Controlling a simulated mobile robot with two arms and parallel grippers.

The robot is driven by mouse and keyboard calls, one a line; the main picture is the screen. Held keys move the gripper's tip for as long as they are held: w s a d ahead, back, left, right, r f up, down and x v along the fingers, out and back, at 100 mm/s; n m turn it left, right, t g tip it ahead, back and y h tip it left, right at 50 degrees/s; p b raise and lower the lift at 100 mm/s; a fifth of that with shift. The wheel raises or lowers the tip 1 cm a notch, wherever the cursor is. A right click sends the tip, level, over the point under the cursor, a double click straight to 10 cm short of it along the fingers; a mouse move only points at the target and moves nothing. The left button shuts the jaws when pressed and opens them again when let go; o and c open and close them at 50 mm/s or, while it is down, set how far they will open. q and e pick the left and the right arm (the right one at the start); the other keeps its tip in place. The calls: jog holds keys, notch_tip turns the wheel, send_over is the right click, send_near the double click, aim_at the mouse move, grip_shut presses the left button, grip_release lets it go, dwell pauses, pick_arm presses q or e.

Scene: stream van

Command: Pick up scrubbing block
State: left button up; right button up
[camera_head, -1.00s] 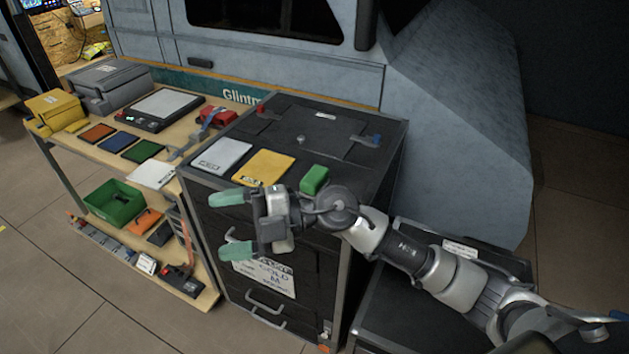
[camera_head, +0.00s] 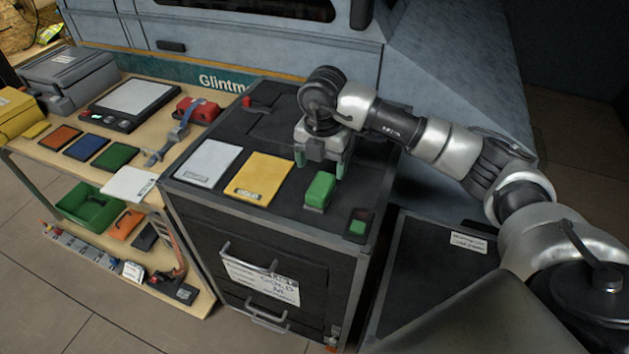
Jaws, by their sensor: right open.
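The scrubbing block looks to be the green block (camera_head: 319,189) with a paler lower edge, lying on top of the black cabinet (camera_head: 290,212) near its front right. My right gripper (camera_head: 320,166) points down just behind and above the block, with its green fingertips apart and nothing between them. Whether a fingertip touches the block cannot be told. My left gripper is not in view.
A white card (camera_head: 208,162) and a yellow card (camera_head: 259,179) lie left of the block. A small dark item with a green patch (camera_head: 357,227) lies at the cabinet's front right corner. A wooden bench (camera_head: 66,177) with a scale (camera_head: 133,103) stands left.

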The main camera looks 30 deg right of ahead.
aim_at(321, 185)
jog(key=shift+s+f, duration=0.3)
jog(key=shift+f, duration=0.25)
jog(key=shift+s+f, duration=0.3)
jog(key=shift+f, duration=0.2)
jog(key=f, duration=0.1)
jog(key=f+p, duration=0.1)
jog(key=f, duration=0.1)
jog(key=w+f+p, duration=0.1)
jog(key=f, duration=0.1)
jog(key=shift+a, duration=0.15)
jog(key=shift+s+f, duration=0.1)
jog(key=shift+f, duration=0.25)
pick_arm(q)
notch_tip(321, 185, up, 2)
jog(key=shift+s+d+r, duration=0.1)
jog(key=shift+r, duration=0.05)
pick_arm(e)
jog(key=shift+f, duration=0.25)
jog(key=c, duration=1)
jog(key=shift+c, duration=0.2)
jog(key=shift+r, duration=0.1)
